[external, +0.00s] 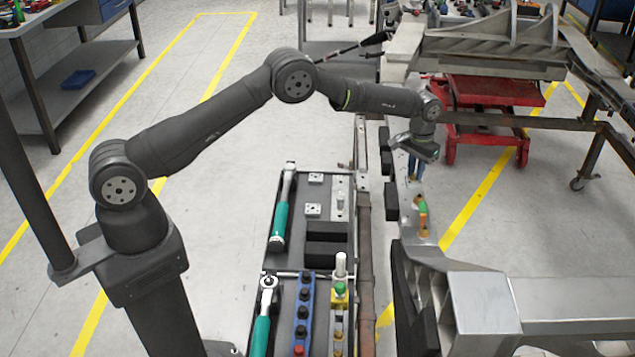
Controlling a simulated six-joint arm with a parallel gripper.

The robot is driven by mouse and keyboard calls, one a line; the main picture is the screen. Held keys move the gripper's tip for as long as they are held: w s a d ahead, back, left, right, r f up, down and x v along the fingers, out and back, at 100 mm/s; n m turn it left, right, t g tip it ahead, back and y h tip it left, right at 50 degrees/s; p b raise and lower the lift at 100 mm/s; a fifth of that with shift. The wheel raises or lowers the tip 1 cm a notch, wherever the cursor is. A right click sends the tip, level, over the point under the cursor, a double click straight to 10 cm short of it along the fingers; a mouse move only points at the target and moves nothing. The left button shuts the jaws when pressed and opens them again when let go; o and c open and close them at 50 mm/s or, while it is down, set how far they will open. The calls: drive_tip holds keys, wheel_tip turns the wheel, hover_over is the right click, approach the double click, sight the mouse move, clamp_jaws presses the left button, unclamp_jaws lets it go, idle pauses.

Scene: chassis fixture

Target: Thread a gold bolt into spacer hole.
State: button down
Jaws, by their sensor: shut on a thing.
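My gripper (415,168) points down over the long metal chassis rail (409,190) right of centre. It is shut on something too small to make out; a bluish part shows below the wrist. A little nearer the camera, a green and orange piece (422,207) stands on the rail, with a small gold part (423,233) at its foot. Several gold bolts (338,335) stand in a row in the tool tray, near a yellow block (341,299) with a green piece and a white cylinder above it. The spacer hole cannot be made out.
The tray (263,215) left of the rail holds two teal-handled ratchets (282,215), a blue socket rack (303,310) and small metal plates. A brown beam (364,240) runs between tray and rail. A large bracket (482,300) rises at the near right. A red cart (487,105) stands behind.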

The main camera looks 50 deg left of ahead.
drive_tip(key=m, duration=1.3)
drive_tip(key=shift+f, duration=0.15)
drive_tip(key=c, duration=1.3)
unclamp_jaws()
wheel_tip(320, 180, up, 9)
wheel_tip(320, 180, down, 9)
drive_tip(key=shift+f, duration=0.1)
drive_tip(key=shift+n, duration=1)
